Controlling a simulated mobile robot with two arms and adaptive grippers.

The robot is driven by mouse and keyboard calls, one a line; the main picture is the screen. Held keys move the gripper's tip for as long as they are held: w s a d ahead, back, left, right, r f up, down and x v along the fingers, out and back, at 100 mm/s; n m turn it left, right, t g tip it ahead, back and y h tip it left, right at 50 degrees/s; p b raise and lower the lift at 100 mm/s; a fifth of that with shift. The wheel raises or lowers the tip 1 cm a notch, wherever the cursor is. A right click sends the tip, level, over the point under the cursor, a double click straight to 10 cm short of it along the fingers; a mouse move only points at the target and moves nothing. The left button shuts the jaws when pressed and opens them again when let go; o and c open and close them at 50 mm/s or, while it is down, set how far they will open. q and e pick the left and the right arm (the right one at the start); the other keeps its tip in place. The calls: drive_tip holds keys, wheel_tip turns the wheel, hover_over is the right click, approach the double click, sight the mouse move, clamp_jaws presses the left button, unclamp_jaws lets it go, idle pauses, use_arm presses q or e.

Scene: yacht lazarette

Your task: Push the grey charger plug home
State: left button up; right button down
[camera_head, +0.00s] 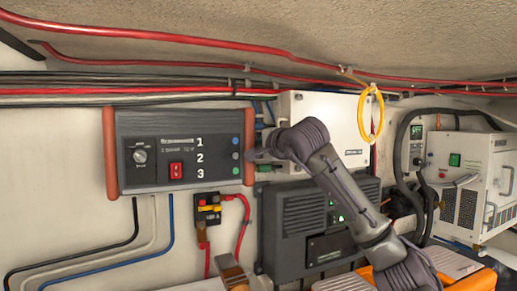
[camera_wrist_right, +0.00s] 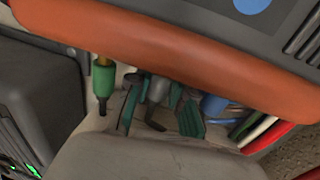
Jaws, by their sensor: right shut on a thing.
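The charger (camera_head: 180,150) is a grey wall panel with orange side guards, numbers 1, 2, 3 and a red switch. My right gripper (camera_head: 256,156) reaches its right side, around the height of number 2. In the right wrist view my right gripper (camera_wrist_right: 160,108) is shut on the grey plug (camera_wrist_right: 157,90), just beyond the orange guard (camera_wrist_right: 170,45). A green plug (camera_wrist_right: 104,78) with a black tip and a blue plug (camera_wrist_right: 215,106) sit on either side. The guard hides the plug's front, so I cannot tell how deep it sits. My left gripper is not in view.
A white box (camera_head: 330,115) stands close behind my right gripper, with a dark grey unit (camera_head: 300,215) below it. A yellow ring (camera_head: 370,113) hangs near my right arm. Red and black cables run overhead.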

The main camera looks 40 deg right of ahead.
drive_tip(key=shift+w+a+f, duration=0.1)
drive_tip(key=shift+w+a, duration=0.05)
drive_tip(key=shift+a, duration=0.3)
drive_tip(key=c, duration=1)
unclamp_jaws()
drive_tip(key=shift+c, duration=0.2)
drive_tip(key=shift+o, duration=0.2)
drive_tip(key=v, duration=1.2)
